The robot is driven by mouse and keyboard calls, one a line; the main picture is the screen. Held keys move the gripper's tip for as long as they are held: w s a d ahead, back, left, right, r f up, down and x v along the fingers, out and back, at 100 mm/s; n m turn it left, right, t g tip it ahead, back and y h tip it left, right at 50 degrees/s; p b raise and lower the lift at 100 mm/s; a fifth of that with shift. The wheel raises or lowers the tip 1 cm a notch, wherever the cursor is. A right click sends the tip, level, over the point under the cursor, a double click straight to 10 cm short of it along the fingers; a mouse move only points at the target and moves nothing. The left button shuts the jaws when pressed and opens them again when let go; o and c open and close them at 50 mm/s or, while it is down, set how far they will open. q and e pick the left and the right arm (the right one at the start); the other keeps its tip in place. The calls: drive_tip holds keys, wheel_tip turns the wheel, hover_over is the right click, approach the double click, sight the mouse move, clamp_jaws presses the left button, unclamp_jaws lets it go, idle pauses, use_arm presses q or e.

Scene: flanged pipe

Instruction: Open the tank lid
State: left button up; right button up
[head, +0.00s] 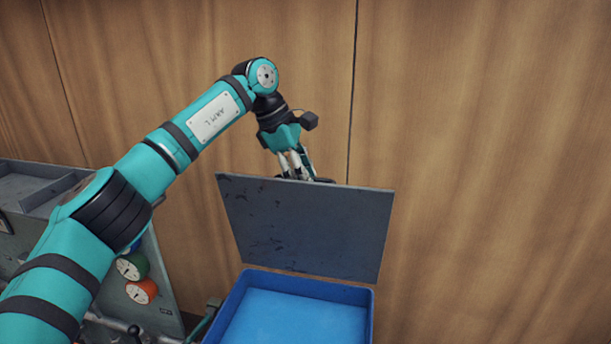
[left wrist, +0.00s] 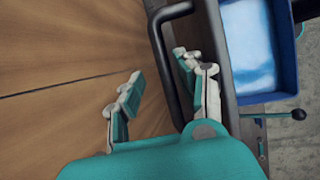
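The tank lid (head: 305,228) is a dark grey panel standing steeply raised at the back of the blue tank (head: 232,306), whose mouth is uncovered. My left gripper (head: 298,172) is behind the lid's top edge, its fingertips partly hidden by the lid. In the left wrist view, my left gripper (left wrist: 157,68) has its fingers spread apart. A dark bar handle (left wrist: 165,62) on the lid (left wrist: 215,50) runs between the fingers, closer to the right one. I cannot tell whether that finger touches it. The tank (left wrist: 285,45) shows beyond the lid. My right gripper is not in view.
A wooden wall (head: 480,120) rises close behind the lid and my left gripper. Left of the tank is a grey bench unit with a green knob (head: 133,266) and an orange knob (head: 141,291). A lever with a dark ball end (left wrist: 299,115) shows beside the tank.

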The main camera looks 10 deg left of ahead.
use_arm(q)
drive_tip(key=v, duration=1)
drive_tip(key=shift+w+r, duration=0.1)
drive_tip(key=shift+w, duration=0.2)
drive_tip(key=shift+s+a+r, duration=0.1)
drive_tip(key=shift+a+r, duration=0.15)
drive_tip(key=shift+r, duration=0.25)
drive_tip(key=shift+f, duration=0.1)
